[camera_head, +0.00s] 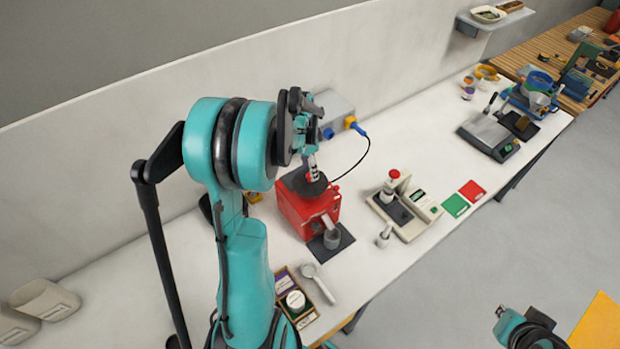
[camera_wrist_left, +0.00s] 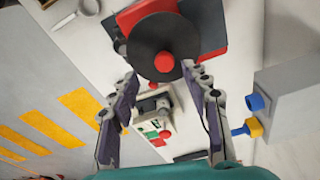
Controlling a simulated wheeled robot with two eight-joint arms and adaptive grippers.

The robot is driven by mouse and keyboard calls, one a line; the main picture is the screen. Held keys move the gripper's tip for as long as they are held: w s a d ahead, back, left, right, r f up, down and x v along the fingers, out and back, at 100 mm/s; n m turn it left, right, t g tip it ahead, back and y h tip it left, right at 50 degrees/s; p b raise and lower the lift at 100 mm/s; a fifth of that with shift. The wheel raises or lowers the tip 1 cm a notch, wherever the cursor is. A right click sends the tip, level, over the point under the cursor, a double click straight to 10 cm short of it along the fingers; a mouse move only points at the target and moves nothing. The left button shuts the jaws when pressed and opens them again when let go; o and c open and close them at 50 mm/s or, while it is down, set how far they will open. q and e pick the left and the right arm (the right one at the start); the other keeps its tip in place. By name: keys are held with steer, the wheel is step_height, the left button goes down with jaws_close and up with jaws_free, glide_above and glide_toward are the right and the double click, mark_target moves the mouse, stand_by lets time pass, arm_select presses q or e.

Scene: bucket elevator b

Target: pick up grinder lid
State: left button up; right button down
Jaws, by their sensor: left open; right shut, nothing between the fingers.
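The grinder is a red box-shaped machine (camera_head: 312,207) on the white bench in the head view. Its lid (camera_head: 300,184) is a dark round disc, partly hidden by my left gripper (camera_head: 312,166). In the left wrist view the lid (camera_wrist_left: 150,35) sits on the red grinder (camera_wrist_left: 213,28) and has a red knob (camera_wrist_left: 164,61) at its centre. My left gripper (camera_wrist_left: 160,75) is open and empty above the lid. The knob shows roughly between its two fingertips; the remaining gap is hard to judge.
A tray with a jar (camera_head: 296,301) and a press-like device (camera_head: 405,208) stand nearby.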

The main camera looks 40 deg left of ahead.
mark_target(302, 184)
arm_select(q)
steer(key=f, duration=0.3)
steer(key=w+f+p, duration=0.1)
steer(key=f, duration=0.1)
steer(key=shift+a+f, duration=0.2)
steer(key=shift+a, duration=0.1)
steer(key=shift+s+d, duration=0.1)
steer(key=shift+d, duration=0.05)
steer(key=shift+c, duration=1)
jaws_close()
